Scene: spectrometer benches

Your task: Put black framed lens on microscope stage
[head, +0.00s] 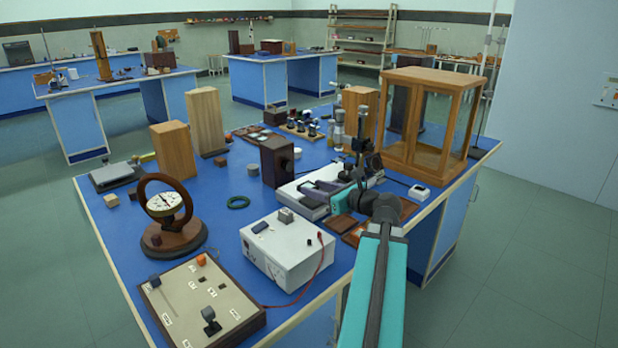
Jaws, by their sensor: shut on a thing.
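My arm reaches in from the lower right over the blue bench. My gripper (318,190) is small in the view, above the white and grey apparatus near the bench middle. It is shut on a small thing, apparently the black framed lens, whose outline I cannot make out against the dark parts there. A dark upright instrument (360,147), which looks like the microscope, stands just behind and right of my gripper. Its stage is too small and too covered by my arm to tell apart. I cannot tell whether the held thing touches it.
A wooden glazed case (429,78) stands at the back right. A dark box (277,162) is left of my gripper. A white power box (287,250), a dial instrument (168,218) and a switch board (203,305) fill the front.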

